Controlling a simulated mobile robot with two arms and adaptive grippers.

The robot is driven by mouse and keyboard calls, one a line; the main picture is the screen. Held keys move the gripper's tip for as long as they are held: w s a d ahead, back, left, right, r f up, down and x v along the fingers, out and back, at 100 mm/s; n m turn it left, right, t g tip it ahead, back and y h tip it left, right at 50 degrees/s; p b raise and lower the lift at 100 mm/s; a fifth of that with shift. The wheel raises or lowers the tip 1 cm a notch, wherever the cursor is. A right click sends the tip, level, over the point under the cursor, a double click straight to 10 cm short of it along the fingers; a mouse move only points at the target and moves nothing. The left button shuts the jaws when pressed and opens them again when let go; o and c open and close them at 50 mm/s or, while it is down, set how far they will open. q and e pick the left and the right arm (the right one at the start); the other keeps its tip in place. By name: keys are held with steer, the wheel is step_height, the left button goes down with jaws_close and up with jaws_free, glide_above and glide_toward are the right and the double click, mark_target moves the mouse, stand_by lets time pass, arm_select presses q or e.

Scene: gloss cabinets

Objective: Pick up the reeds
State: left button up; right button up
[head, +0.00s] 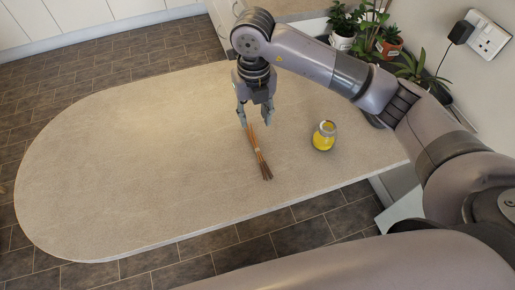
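The reeds (260,158) are a thin brown bundle with a pale band around the middle. They lie on the stone-coloured counter (130,160), pointing away from me. My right gripper (255,119) hangs over the far end of the bundle with its fingers pointing down. Its two fingers are spread apart, one on each side of the reeds' far end. I cannot tell whether the fingers touch the reeds or the counter. My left gripper is not in the head view.
A small glass jar with yellow contents (324,136) stands on the counter to the right of the reeds. Potted plants (345,25) stand along the wall at the back right, near a wall socket (488,38). The counter's left side is clear.

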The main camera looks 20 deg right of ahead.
steer(key=p, duration=0.2)
glide_above(258, 150)
steer(key=f, duration=0.9)
steer(key=shift+w+a+f, duration=0.15)
steer(key=shift+a+f, duration=0.25)
steer(key=f, duration=0.2)
steer(key=f+p, duration=0.1)
steer(key=f, duration=0.1)
steer(key=shift+s+d, duration=0.2)
steer(key=shift+d, duration=0.2)
steer(key=shift+w+f, duration=0.1)
steer(key=shift+f, duration=0.5)
steer(key=shift+c, duration=0.6)
jaws_close()
